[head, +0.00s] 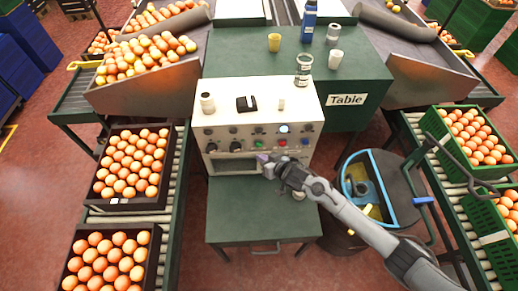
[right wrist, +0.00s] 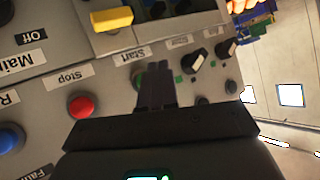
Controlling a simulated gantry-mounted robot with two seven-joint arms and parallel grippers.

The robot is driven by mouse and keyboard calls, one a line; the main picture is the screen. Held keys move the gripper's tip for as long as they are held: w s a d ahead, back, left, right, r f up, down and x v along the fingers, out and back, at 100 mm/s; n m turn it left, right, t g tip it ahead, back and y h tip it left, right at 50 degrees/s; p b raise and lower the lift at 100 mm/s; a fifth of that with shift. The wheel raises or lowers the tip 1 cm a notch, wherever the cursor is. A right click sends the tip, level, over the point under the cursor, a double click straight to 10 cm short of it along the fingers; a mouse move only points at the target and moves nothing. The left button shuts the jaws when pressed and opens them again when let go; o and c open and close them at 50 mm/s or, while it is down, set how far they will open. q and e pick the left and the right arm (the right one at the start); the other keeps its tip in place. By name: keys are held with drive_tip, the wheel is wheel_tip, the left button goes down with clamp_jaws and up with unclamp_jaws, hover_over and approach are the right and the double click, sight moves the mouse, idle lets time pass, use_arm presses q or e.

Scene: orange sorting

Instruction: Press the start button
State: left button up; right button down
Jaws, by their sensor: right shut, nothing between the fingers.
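The white control box (head: 228,92) stands on a green table, with a row of coloured buttons on its front panel. The green start button (head: 258,143) is in that row in the head view. In the right wrist view the "Start" label (right wrist: 130,55) appears upside down, and green edges show behind my fingers, which hide most of the button. My right gripper (head: 263,158) is shut and empty, its fingertips at the panel just below the green button in the head view. It also shows in the wrist view (right wrist: 158,72). I cannot tell whether it touches. My left gripper is out of view.
The red stop button (right wrist: 81,105) and a blue button (right wrist: 10,138) sit beside the start button. Black knobs (right wrist: 197,59) are on the other side. Cups and bottles stand on the green table (head: 225,50) behind. Orange crates (head: 112,203) line the conveyor at left.

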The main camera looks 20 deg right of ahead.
sight(259, 145)
drive_tip(key=shift+w+d, duration=0.2)
drive_tip(key=shift+w, duration=0.65)
idle(0.4)
idle(0.8)
drive_tip(key=shift+w, duration=0.15)
idle(0.3)
drive_tip(key=shift+w+d, duration=0.1)
drive_tip(key=shift+w, duration=0.15)
drive_tip(key=shift+w+b, duration=0.1)
drive_tip(key=shift+b, duration=0.2)
